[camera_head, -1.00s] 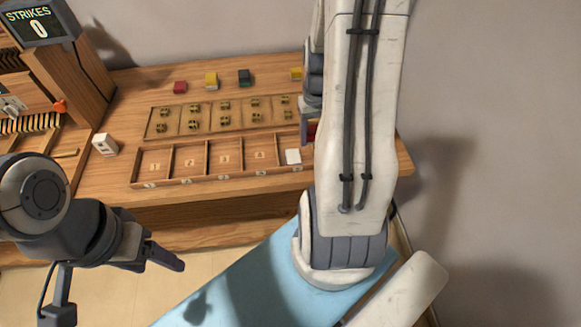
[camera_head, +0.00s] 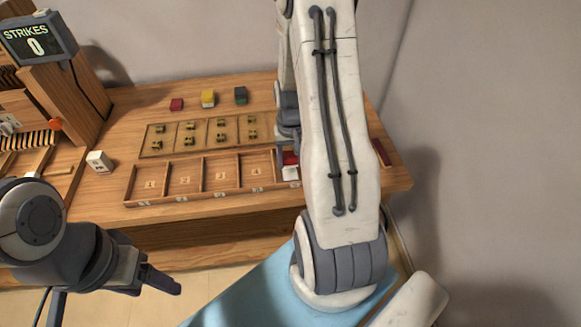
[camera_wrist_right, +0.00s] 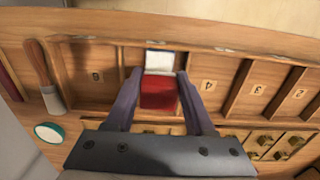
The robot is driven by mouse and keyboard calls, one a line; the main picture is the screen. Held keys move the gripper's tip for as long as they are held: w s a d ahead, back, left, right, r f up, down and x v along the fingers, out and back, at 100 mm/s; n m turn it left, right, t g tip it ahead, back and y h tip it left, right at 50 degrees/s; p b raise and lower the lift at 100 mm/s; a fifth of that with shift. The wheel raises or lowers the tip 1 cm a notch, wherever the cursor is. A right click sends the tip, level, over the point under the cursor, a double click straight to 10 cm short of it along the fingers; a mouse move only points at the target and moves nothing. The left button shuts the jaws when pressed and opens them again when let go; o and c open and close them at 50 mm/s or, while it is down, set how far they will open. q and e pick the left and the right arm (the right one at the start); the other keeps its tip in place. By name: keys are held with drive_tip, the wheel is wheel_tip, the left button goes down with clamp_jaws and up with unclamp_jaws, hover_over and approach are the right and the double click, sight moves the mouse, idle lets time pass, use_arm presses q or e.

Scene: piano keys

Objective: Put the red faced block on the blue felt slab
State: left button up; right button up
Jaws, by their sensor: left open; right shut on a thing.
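My right gripper (camera_wrist_right: 160,95) is shut on a red block (camera_wrist_right: 158,93), seen between its two fingers in the right wrist view. The held block is over the fifth compartment of the numbered tray (camera_head: 200,180), close beside a white piece (camera_wrist_right: 159,62); I cannot tell if they touch. In the head view its red (camera_head: 290,158) shows just above that white piece, and my right arm hides most of the gripper. My left gripper (camera_head: 160,283) is open and empty in front of the bench. I cannot clearly make out the blue felt slab.
A white block (camera_head: 99,162) stands left. A light blue surface (camera_head: 250,295) lies low in front.

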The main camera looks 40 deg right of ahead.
sight(291, 165)
drive_tip(key=shift+f, duration=1.9)
drive_tip(key=shift+f, duration=0.2)
drive_tip(key=o, duration=1.3)
drive_tip(key=shift+r, duration=0.15)
